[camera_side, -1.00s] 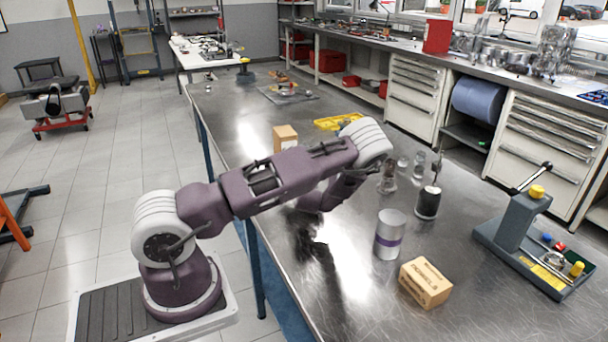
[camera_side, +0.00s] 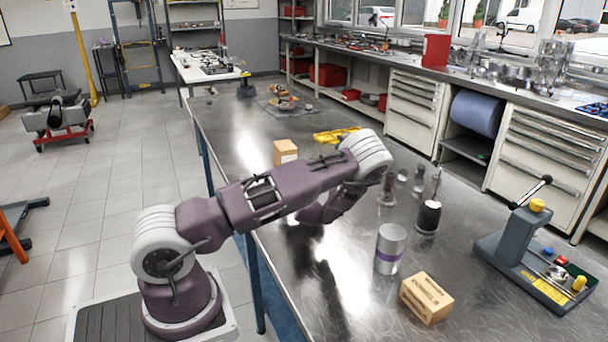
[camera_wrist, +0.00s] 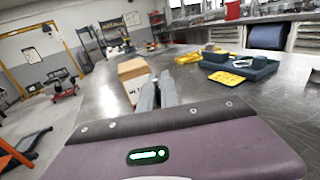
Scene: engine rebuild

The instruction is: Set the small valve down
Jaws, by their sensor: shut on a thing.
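My gripper (camera_wrist: 157,93) shows in the wrist view as two grey fingers close together, pointing out over the steel bench. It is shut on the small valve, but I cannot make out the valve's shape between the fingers. In the side view the fingertips and the valve are hidden or too dark to tell, below my bent purple arm. A cardboard box (camera_wrist: 132,80) stands just left of and beyond the fingers. The same box (camera_side: 285,152) shows behind my arm in the side view.
A yellow tray (camera_side: 336,135) lies beyond my arm. A silver can (camera_side: 390,249), a wooden block (camera_side: 426,297) and a black-and-white jar (camera_side: 428,216) stand to the right. A grey lever stand (camera_side: 519,242) is at far right. The bench (camera_side: 340,310) is clear in front of the can.

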